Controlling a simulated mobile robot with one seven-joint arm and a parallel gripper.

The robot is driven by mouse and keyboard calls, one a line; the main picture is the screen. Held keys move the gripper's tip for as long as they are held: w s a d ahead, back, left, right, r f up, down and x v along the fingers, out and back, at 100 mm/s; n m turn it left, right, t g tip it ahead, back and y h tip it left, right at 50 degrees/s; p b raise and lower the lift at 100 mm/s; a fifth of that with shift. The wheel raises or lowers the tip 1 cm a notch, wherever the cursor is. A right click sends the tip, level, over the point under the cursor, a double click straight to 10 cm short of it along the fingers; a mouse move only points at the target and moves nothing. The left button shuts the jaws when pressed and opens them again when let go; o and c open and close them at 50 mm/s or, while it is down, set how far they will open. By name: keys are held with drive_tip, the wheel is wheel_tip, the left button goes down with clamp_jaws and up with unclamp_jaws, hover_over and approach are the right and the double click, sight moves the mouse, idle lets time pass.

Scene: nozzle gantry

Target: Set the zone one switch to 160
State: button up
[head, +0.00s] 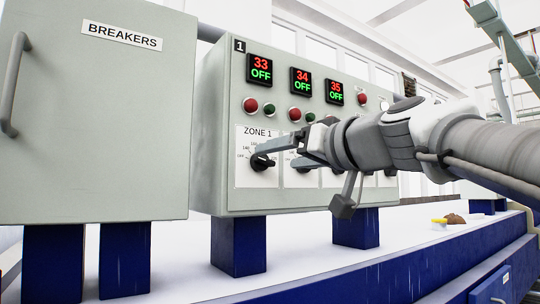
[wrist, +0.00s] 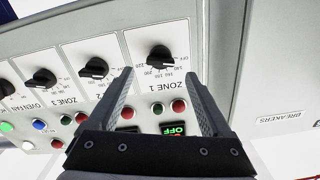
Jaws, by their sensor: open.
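The zone one switch is a black rotary knob (head: 262,161) on a white plate marked ZONE 1, at the lower left of the control box. It also shows upside down in the wrist view (wrist: 159,58). Its grip ridge lies roughly level, toward the OFF mark; the exact pointer end is hard to make out. The display (head: 259,69) above it reads 33 and OFF. My gripper (head: 283,152) is open and empty in front of the panel. In the wrist view the knob appears between the fingertips (wrist: 159,75), beyond them and apparently not touched.
More black knobs stand beside it, including the zone 3 knob (wrist: 41,77). Red and green buttons (head: 251,105) sit above the plates. The breakers cabinet (head: 90,130) stands close on the left. My arm hides part of the panel's right side.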

sight(269, 161)
drive_tip(key=shift+x, duration=2.1)
drive_tip(key=shift+c, duration=0.2)
clamp_jaws()
drive_tip(key=m, duration=0.5)
drive_tip(key=shift+m, duration=0.3)
drive_tip(key=m+p, duration=0.1)
drive_tip(key=m, duration=0.5)
drive_tip(key=shift+w+f, duration=0.1)
drive_tip(key=shift+f, duration=0.05)
